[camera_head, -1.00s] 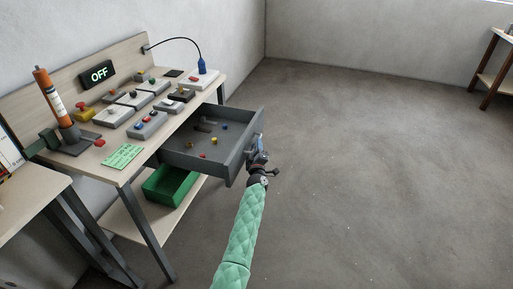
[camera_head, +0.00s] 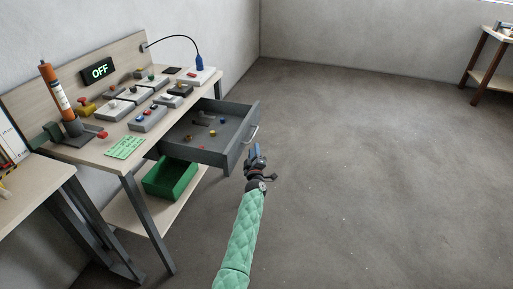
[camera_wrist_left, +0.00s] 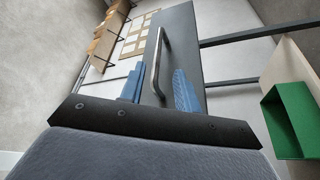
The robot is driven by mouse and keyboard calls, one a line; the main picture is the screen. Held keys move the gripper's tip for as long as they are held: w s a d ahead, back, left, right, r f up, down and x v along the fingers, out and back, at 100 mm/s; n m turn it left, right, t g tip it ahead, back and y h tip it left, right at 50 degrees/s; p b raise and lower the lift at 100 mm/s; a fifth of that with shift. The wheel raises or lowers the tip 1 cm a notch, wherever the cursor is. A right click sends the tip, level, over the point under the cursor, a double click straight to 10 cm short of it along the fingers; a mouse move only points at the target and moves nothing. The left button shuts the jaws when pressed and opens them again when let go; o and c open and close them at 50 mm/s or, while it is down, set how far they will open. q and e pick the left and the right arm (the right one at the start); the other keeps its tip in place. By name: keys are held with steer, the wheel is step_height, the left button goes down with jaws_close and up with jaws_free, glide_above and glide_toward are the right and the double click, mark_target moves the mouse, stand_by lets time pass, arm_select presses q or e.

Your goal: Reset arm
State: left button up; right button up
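My left gripper (camera_head: 256,156) hangs in front of the open grey drawer (camera_head: 232,153), to the right of and slightly below its metal handle (camera_head: 252,135). In the left wrist view the two blue fingers of the gripper (camera_wrist_left: 159,72) stand apart. The curved handle (camera_wrist_left: 163,62) appears in the gap between them, and they do not grip it. In the head view a gap shows between gripper and handle. The green padded sleeve of my left arm rises from the bottom. My right gripper is in neither view.
The drawer juts out from a workbench (camera_head: 119,172) carrying switch boxes, an orange tube (camera_head: 53,87) and an OFF sign (camera_head: 98,70). Several small parts lie in the drawer. A green bin (camera_head: 171,180) sits on the shelf below.

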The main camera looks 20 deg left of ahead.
arm_select(q)
steer(key=shift+s+r, duration=0.1)
steer(key=w+d+f+m+g+h, duration=0.1)
steer(key=d+f+m+g+h, duration=0.15)
steer(key=d+m+h, duration=0.45)
steer(key=s+d+r+m+g+h, duration=0.4)
steer(key=s+r+m+g, duration=0.25)
steer(key=s+r, duration=0.2)
steer(key=s+a+f+m+g+y, duration=0.1)
steer(key=s+f+m+g+y, duration=0.15)
steer(key=s, duration=1.85)
steer(key=s+a+f+m+g+y, duration=0.15)
steer(key=s+g, duration=0.25)
steer(key=s, duration=1.8)
steer(key=s+f+g, duration=0.2)
steer(key=s+f, duration=0.6)
steer(key=s, duration=0.5)
steer(key=shift+s+d+h, duration=0.3)
steer(key=shift+s, duration=0.05)
